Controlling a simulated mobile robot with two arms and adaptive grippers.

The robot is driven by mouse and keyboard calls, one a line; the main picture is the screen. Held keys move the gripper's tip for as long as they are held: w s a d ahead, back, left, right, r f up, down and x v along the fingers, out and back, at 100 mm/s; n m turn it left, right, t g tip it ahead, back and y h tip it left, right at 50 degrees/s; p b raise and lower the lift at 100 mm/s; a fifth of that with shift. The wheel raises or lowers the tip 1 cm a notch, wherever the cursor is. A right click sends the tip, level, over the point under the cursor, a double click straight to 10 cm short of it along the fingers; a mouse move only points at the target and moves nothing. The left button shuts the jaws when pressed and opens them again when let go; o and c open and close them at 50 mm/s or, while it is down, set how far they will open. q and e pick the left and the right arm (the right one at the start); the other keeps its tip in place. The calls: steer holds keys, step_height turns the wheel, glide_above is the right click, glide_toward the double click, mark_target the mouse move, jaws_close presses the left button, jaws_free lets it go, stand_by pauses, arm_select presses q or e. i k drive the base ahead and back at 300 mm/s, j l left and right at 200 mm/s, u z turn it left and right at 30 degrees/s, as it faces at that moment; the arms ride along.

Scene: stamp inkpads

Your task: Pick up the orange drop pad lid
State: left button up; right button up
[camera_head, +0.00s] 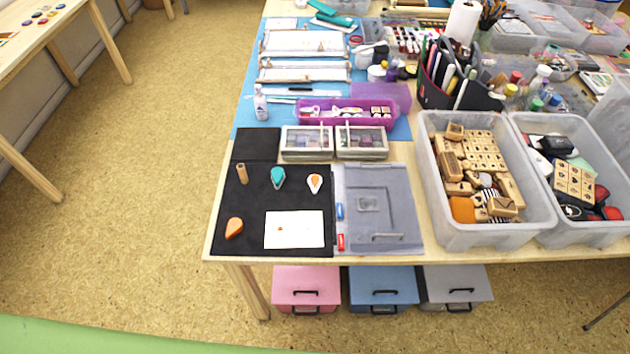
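An orange drop-shaped piece (234,228), which looks like the orange drop pad lid, lies on the black mat (255,205) near its front left corner. A white drop-shaped pad with an orange middle (314,183) lies near the mat's right edge; it looks like the open orange pad. A teal drop pad (278,177) lies left of it. A small wooden stamp (242,174) stands at the mat's left. A white card (294,240) with a small orange mark lies at the mat's front right. Neither of my grippers is in view.
A grey sheet (395,205) lies right of the mat, with a blue and a red small item by its left edge. Behind are two clear-lidded boxes (306,142) and a purple tray (310,118). A clear bin of wooden stamps (436,190) stands at the right.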

mark_target(235, 226)
steer(key=u, duration=0.85)
